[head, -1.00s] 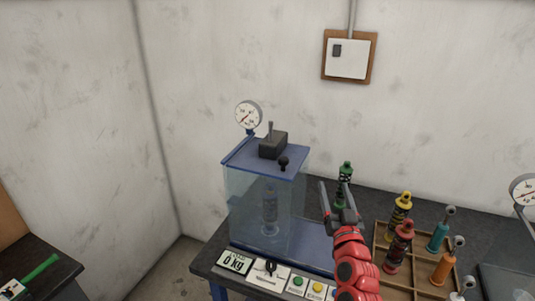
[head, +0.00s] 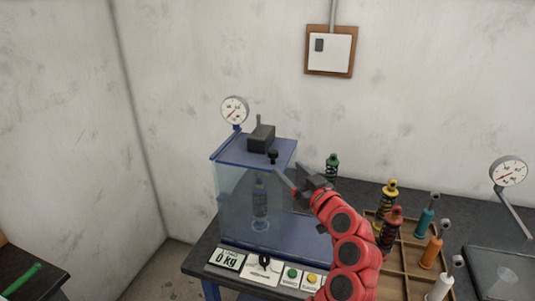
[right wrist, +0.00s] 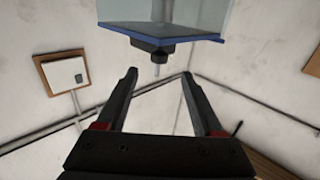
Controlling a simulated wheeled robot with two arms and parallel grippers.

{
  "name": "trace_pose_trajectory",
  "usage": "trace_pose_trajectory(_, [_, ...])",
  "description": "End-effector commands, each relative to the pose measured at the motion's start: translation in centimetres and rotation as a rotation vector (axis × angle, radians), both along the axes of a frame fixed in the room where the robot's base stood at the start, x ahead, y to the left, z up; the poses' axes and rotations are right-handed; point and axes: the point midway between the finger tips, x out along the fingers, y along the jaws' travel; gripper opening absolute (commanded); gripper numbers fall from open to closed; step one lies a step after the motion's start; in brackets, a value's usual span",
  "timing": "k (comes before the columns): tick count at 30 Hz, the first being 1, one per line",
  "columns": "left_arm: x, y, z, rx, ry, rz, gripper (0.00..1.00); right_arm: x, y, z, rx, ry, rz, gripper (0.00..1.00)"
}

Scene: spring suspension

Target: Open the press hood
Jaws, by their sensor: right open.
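The press hood (head: 232,196) is a clear box with a blue top plate, standing on the dark workbench at centre left in the head view. It looks closed. A small black knob (head: 273,156) sits on the front right of its top. In the right wrist view the hood's blue plate (right wrist: 200,35) appears upside down beyond the open fingers. My left gripper is not in view.
A wooden tray (head: 408,255) with several coloured shock absorbers lies right of my right arm. A green shock (head: 332,167) stands behind my gripper. A load display and buttons (head: 291,274) line the front edge. A gauge (head: 235,110) rises behind the hood.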

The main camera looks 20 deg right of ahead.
Motion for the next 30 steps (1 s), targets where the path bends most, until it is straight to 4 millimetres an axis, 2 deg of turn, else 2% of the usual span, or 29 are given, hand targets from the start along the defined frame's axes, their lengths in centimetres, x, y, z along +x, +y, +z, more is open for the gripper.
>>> trace_pose_trajectory(1, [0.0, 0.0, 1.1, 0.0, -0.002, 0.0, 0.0, 0.9, 0.2, 0.5, 0.0, 0.005, 0.003, 0.69])
trace_pose_trajectory(18, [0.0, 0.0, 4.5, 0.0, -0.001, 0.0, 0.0, 9.6, 1.9, 0.5, -0.002, 0.003, 0.0, 0.69])
trace_pose_trajectory(24, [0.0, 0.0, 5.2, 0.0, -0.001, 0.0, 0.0, 11.7, 2.3, 0.5, -0.001, -0.001, 0.0, 0.69])
trace_pose_trajectory(30, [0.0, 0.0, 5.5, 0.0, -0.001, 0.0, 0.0, 12.7, 2.5, 0.2, 0.001, 0.001, -0.001, 0.69])
